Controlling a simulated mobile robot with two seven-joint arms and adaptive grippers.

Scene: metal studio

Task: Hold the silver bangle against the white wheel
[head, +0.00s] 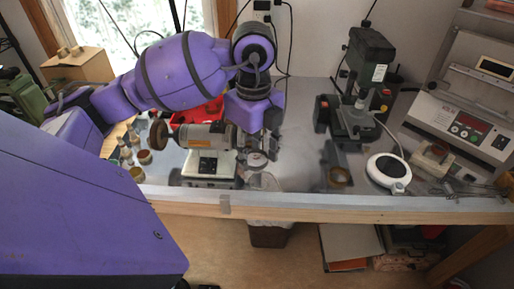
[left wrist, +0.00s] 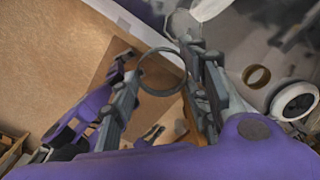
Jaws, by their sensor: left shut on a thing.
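My left gripper (head: 262,146) hangs above the bench, at the right end of the grey polishing motor (head: 205,137). In the left wrist view my left gripper (left wrist: 165,95) is shut on the silver bangle (left wrist: 162,91), a thin grey ring between its fingers. In the head view the bangle is small and hard to separate from the fingertips. In the head view the gripper largely hides the wheel.
A brown wheel (head: 157,134) is on the motor's left end. A brass ring (head: 338,177) and a round white device (head: 388,168) lie to the right, before a dark drill press (head: 366,85). The bench's front edge (head: 300,206) is close to the gripper.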

